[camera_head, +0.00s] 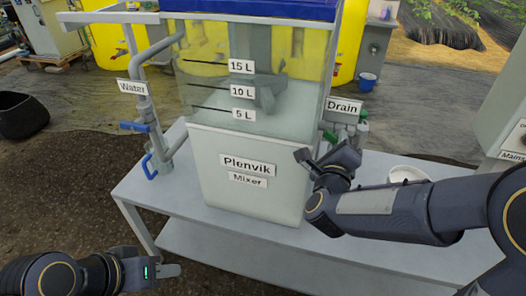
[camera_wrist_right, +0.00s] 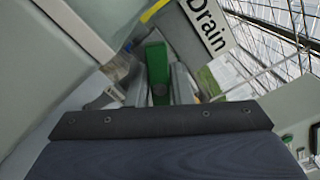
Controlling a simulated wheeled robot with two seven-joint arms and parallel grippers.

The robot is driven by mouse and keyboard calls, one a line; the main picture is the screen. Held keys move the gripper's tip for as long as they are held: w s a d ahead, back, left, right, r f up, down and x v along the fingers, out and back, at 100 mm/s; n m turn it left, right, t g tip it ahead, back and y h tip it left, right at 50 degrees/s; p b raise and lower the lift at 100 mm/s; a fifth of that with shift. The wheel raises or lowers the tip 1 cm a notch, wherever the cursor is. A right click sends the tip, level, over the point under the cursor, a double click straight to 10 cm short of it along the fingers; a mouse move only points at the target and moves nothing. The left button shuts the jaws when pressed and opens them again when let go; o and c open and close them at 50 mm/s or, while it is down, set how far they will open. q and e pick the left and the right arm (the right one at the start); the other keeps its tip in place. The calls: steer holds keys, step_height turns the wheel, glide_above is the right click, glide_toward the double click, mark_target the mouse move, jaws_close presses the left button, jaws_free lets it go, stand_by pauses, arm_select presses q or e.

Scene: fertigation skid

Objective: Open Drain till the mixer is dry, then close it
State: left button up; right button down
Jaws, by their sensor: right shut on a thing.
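The Plenvik Mixer (camera_head: 247,181) stands on the table, a clear-walled tank over a grey base, with marks for 5, 10 and 15 L. I cannot clearly make out a liquid surface in it. The Drain label (camera_head: 343,106) is at its right side, with green valve parts (camera_head: 330,136) below, partly hidden by my right arm. In the right wrist view my right gripper (camera_wrist_right: 158,88) is shut on the green drain handle (camera_wrist_right: 157,66), under the Drain label (camera_wrist_right: 209,25). My left gripper (camera_head: 168,271) is low at the left, away from everything; its jaw gap cannot be made out.
Blue-handled water valves (camera_head: 134,127) and pipework stand left of the mixer. A white bowl (camera_head: 408,174) sits on the table (camera_head: 178,205) behind my right arm. A grey cabinet marked Mains (camera_head: 507,110) is at the right edge. The table's front left is clear.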

steer(key=m+b, duration=0.3)
steer(key=b, duration=0.2)
steer(key=m+b, duration=0.4)
steer(key=b, duration=0.2)
steer(key=f+m+b, duration=0.1)
steer(key=m+b, duration=0.3)
steer(key=b, duration=0.1)
steer(key=shift+r+m+b, duration=0.2)
steer(key=shift+m+b, duration=0.3)
steer(key=shift+m, duration=0.1)
steer(key=c, duration=2.2)
jaws_free()
steer(key=shift+r, duration=0.2)
steer(key=c, duration=2.2)
jaws_free()
steer(key=shift+r, duration=0.1)
steer(key=c, duration=1.2)
jaws_free()
steer(key=shift+c, duration=0.2)
steer(key=shift+s, duration=0.1)
steer(key=b+v, duration=0.1)
steer(key=v, duration=0.6)
